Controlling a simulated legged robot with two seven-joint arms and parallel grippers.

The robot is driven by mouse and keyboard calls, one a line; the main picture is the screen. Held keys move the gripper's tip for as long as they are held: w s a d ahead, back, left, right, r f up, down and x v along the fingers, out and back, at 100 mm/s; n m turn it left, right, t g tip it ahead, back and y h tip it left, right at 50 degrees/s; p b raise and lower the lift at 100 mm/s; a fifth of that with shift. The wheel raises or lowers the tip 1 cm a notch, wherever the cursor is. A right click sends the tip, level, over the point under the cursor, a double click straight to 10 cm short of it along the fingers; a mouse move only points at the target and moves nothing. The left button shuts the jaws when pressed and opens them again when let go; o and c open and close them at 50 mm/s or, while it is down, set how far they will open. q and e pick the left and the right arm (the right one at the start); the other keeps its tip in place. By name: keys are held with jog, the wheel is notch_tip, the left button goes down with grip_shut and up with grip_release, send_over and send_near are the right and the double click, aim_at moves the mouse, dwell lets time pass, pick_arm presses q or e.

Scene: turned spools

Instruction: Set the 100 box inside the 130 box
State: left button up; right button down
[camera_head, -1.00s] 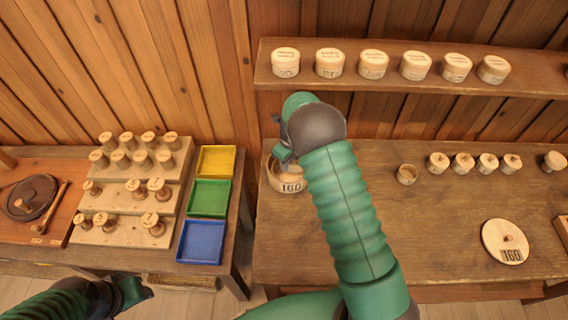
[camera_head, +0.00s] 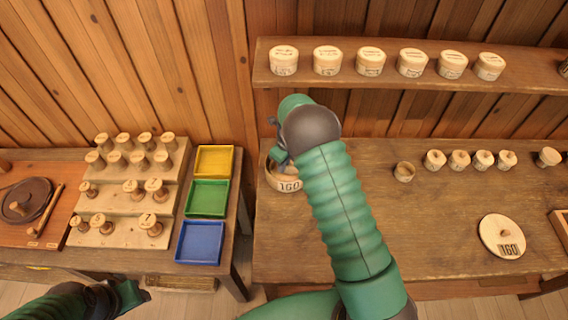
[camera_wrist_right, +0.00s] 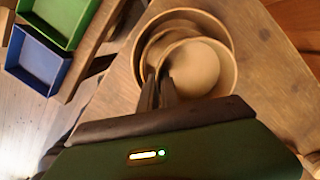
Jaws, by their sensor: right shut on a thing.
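The large round wooden box marked 160 (camera_head: 289,185) stands on the right table, partly behind my right arm. In the right wrist view this open box (camera_wrist_right: 226,35) has a middle-sized round rim (camera_wrist_right: 152,42) inside it. A smaller open round box (camera_wrist_right: 190,72) shows within or above that rim, off to the right; how deep it sits I cannot tell. My right gripper (camera_wrist_right: 158,86) is shut on the smaller box's left wall; it also shows in the head view (camera_head: 279,160). The 130 and 100 marks are not visible. My left gripper (camera_head: 132,293) is low at the left, its jaws unclear.
A round lid marked 160 (camera_head: 503,237) lies at the table's right. A shelf (camera_head: 390,82) carries several lidded boxes. Coloured trays (camera_head: 200,242) lie left. The table's middle front is clear.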

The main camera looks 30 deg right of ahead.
jog(key=shift+a, duration=0.45)
jog(key=shift+d+f, duration=0.1)
jog(key=shift+d, duration=0.2)
jog(key=shift+d+f, duration=0.15)
jog(key=shift+f, duration=0.1)
jog(key=shift+a+f, duration=0.25)
jog(key=shift+a, duration=0.1)
pick_arm(q)
jog(key=shift+a+f, duration=0.3)
jog(key=shift+a, duration=0.25)
pick_arm(e)
jog(key=shift+a, duration=0.35)
pick_arm(q)
jog(key=shift+d, duration=0.2)
pick_arm(e)
jog(key=shift+d, duration=0.1)
pick_arm(q)
jog(key=shift+d+r, duration=0.15)
pick_arm(e)
jog(key=shift+d+f, duration=0.15)
jog(key=shift+f, duration=0.05)
